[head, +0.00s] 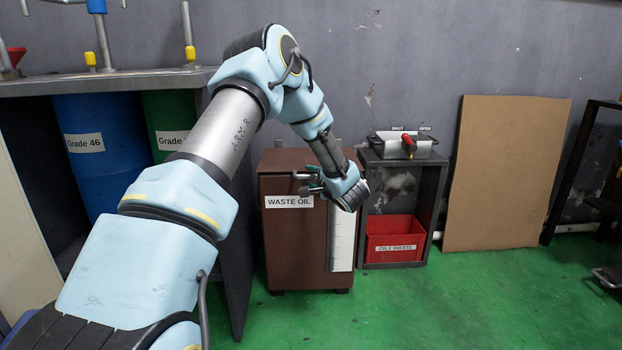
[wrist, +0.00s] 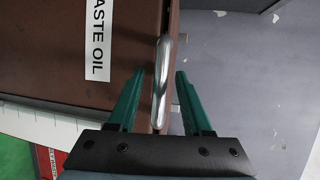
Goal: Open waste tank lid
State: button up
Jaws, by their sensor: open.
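The brown waste oil tank (head: 285,245) stands against the wall with a "WASTE OIL" label (head: 289,202) on its front. Its lid (head: 283,160) is on top and looks shut. My gripper (head: 310,182) is at the tank's upper front, partly hidden by my wrist. In the wrist view a silver bar handle (wrist: 162,80) runs between the two green fingers of my gripper (wrist: 160,73). The fingers are open on either side of the handle, with a visible gap at the right finger. Contact at the left finger is hard to tell.
Right of the tank stands a grey metal stand (head: 430,190) with a switch box (head: 402,145) on top and a red "OILY WASTE" bin (head: 394,238) below. A cardboard sheet (head: 508,170) leans on the wall. Drums (head: 90,160) stand at left. The green floor (head: 420,310) in front is clear.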

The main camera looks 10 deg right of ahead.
grip_shut()
dwell(1.3)
